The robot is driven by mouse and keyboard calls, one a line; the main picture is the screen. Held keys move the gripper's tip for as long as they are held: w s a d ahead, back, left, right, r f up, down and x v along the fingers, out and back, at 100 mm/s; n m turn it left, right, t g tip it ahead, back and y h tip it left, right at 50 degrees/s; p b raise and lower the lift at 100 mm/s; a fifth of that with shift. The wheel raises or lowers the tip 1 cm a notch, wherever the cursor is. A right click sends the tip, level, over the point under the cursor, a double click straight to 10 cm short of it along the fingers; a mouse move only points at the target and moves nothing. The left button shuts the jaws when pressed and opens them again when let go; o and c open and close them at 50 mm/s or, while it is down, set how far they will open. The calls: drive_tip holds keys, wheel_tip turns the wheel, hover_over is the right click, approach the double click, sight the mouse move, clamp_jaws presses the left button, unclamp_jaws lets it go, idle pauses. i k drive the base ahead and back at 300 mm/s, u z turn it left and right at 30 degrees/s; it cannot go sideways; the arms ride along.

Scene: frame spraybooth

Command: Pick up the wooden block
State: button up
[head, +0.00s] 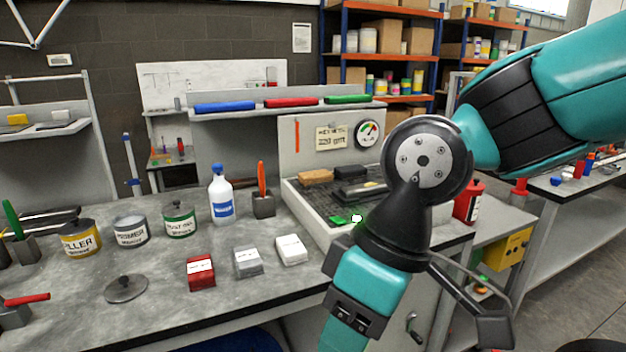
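A tan, wood-coloured block (315,176) lies at the back left of the shallow tray with a dark grid floor (308,205), on the right part of the bench. It is the only thing in view that looks like a wooden block. A dark sanding tool or block (360,191) lies just to its right, and a small green piece (340,219) lies nearer the tray's front. My teal and black arm crosses the right side of the head view and runs down out of the bottom edge. My gripper's fingertips do not show.
Red (201,273), grey (248,262) and white (291,250) labelled boxes stand on the bench before the tray. A gauge panel (330,140) rises behind the tray.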

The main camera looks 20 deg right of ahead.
sight(314, 179)
drive_tip(key=k, duration=0.4)
drive_tip(key=z, duration=1)
drive_tip(key=i, duration=0.95)
drive_tip(key=u, duration=0.35)
drive_tip(key=i, duration=0.85)
drive_tip(key=u, duration=0.65)
